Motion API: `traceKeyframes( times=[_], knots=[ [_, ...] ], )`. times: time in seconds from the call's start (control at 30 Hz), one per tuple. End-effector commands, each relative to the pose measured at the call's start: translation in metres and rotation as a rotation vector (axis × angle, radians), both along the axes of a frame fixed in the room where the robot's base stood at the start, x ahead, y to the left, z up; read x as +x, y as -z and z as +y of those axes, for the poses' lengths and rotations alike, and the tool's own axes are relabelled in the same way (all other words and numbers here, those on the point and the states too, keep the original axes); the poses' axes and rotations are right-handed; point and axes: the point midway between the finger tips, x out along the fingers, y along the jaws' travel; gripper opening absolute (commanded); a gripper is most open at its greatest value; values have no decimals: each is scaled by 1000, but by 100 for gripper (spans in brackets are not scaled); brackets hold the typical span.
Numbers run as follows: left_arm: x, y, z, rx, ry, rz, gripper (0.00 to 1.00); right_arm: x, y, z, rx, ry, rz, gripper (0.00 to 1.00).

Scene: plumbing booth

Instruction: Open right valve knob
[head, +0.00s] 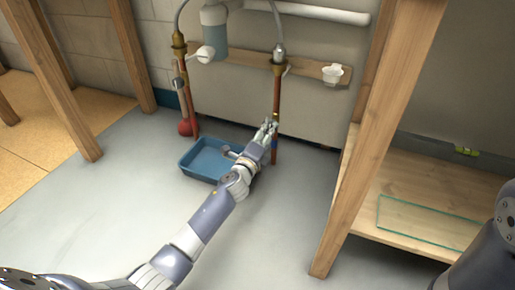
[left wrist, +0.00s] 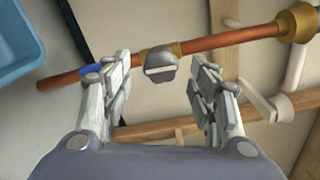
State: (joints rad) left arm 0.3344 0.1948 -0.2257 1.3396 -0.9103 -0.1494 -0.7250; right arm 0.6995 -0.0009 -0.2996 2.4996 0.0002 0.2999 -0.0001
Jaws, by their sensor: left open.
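The right valve knob (left wrist: 160,70) is a small grey handle on a brass fitting of the right copper pipe (head: 277,92). In the left wrist view it sits between the two fingertips of my left gripper (left wrist: 162,80), with a visible gap on each side. The pipe (left wrist: 215,41) crosses just beyond the fingertips, with a blue band near the left finger. In the head view my left gripper (head: 268,128) is at the lower part of that pipe, and its fingers mostly hide the knob. It is open and empty. My right gripper is out of view.
A blue tray (head: 200,160) lies on the floor left of my left gripper. A left pipe (head: 187,95) with a red part at its foot stands behind it. A wooden post (head: 365,150) and a low shelf with a glass pane (head: 430,222) stand at right.

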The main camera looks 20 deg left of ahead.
Motion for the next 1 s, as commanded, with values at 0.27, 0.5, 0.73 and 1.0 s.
traceKeyframes(
  times=[0.27, 0.5, 0.73, 1.0],
  knots=[
    [-48, 2, 1, 0, 1, 3, 54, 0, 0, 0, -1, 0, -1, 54],
    [-77, 1, 2, -1, 0, 2, 54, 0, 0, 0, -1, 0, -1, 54],
    [-84, 1, 3, -2, -1, 2, 54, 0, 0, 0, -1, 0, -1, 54],
    [-84, 0, 3, -1, 0, 1, 54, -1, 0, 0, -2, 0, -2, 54]
  ],
)
